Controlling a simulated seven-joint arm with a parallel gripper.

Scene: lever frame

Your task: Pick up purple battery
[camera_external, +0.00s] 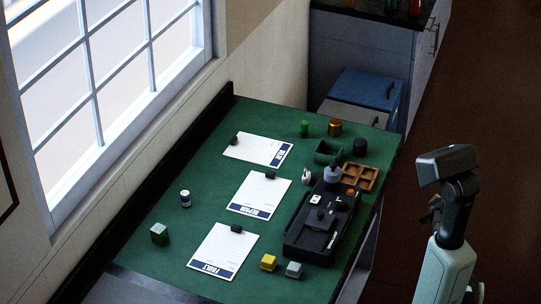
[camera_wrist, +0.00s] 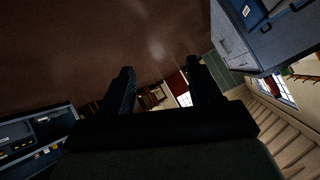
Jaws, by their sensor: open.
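No plainly purple battery stands out in either view. A small upright cylinder with a dark bluish band and pale top (camera_external: 185,198) stands on the left part of the green table in the external view; it may be the battery, but its colour is too dark to tell. My gripper (camera_wrist: 158,66) is open in the wrist view, with two dark fingers apart and nothing between them. In the external view my arm rises at the right, away from the table, and its fingers cannot be made out.
The green table (camera_external: 150,262) holds three paper sheets (camera_external: 219,248) with dark clips. A black tray (camera_external: 296,248) with small parts lies at the right, near a wooden divided box (camera_external: 364,170). Green (camera_external: 304,128), gold (camera_external: 335,127) and black (camera_external: 360,147) cylinders stand at the back.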

